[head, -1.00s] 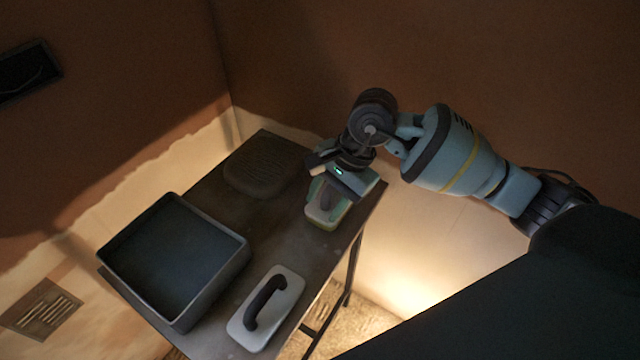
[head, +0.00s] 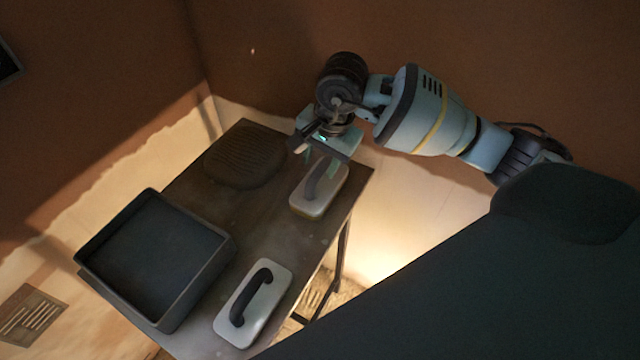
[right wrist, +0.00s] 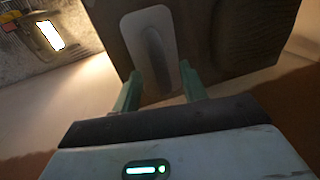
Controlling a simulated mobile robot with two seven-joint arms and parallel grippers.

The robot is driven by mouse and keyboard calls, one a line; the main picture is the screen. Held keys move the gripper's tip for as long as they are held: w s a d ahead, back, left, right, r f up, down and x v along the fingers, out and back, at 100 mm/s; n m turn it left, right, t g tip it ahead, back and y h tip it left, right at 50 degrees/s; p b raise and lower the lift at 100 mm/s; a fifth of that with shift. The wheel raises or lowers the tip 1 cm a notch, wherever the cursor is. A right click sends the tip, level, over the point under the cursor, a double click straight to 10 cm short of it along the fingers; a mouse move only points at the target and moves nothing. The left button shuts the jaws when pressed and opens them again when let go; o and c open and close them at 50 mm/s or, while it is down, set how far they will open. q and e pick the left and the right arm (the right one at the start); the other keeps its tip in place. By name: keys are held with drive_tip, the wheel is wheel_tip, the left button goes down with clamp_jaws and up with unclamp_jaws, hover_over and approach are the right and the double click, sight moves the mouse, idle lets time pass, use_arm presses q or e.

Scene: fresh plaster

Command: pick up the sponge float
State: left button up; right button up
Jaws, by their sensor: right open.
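The sponge float (head: 307,205), a pale plate with a dark handle and a yellowish underside edge, lies flat near the table's right edge. It also shows in the right wrist view (right wrist: 135,32), with its grey handle pointing along it. My right gripper (head: 321,163) is open and empty, at the float's far end in the head view and seemingly above it. In the right wrist view its two green fingers (right wrist: 161,84) show on either side of the float's near end, apart from the handle. My left gripper is not in view.
A second pale float (head: 270,303) with a black handle lies at the table's front. A dark open tray (head: 223,262) stands at the left. A dark ribbed pad (head: 243,155) lies at the back. The table (head: 233,215) is bare between them; brown walls stand behind.

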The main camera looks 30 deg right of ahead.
sight(318, 172)
drive_tip(key=f, duration=0.5)
drive_tip(key=shift+w+a, duration=0.25)
drive_tip(key=shift+w, duration=0.1)
drive_tip(key=shift+r, duration=0.1)
clamp_jaws()
